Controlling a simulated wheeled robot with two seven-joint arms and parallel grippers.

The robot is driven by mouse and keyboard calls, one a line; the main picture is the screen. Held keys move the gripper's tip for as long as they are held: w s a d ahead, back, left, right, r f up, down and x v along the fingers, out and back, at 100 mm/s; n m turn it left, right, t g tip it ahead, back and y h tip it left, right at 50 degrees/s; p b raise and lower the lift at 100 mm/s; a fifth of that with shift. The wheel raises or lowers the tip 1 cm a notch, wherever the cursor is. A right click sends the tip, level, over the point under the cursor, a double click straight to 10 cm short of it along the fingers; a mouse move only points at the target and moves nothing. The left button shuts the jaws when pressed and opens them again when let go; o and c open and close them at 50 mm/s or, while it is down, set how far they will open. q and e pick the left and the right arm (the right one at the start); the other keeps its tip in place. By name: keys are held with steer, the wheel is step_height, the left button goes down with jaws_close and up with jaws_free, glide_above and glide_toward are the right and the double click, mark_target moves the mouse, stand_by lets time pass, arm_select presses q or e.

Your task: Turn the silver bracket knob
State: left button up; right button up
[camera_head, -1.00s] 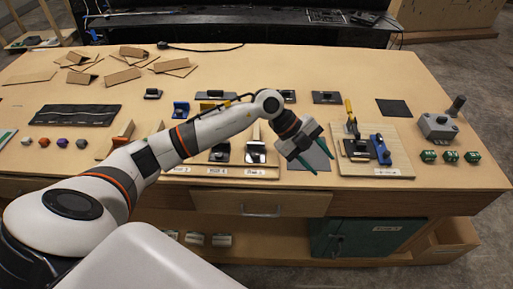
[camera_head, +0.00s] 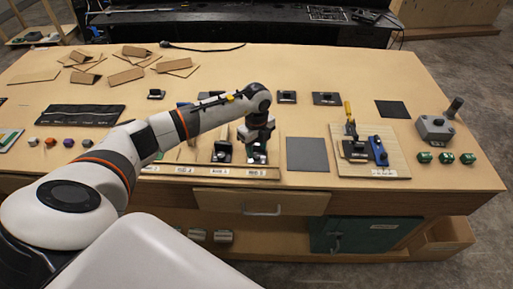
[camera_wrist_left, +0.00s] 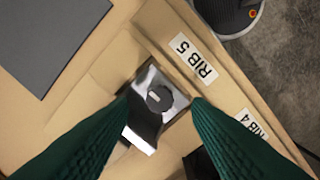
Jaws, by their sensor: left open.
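A silver bracket (camera_wrist_left: 146,122) with a dark round knob (camera_wrist_left: 160,98) sits on the wooden rack beside the RIB 5 label (camera_wrist_left: 193,60) in the left wrist view. My left gripper (camera_wrist_left: 160,100) is open, its green fingers pointing at the bracket, with the knob showing between the two fingertips. I cannot tell whether the fingers touch it. In the head view my left gripper (camera_head: 257,150) is over the right end of the labelled rack and hides most of the bracket. My right gripper is not in view.
A dark bracket (camera_head: 222,151) stands just left. A grey mat (camera_head: 307,154) lies right of the rack. Further right are a board with a blue clamp (camera_head: 378,150), a grey joystick box (camera_head: 437,128) and several green blocks (camera_head: 446,157).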

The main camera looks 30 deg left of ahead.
mark_target(257, 156)
arm_select(q)
steer(key=shift+f, duration=1.25)
jaws_close()
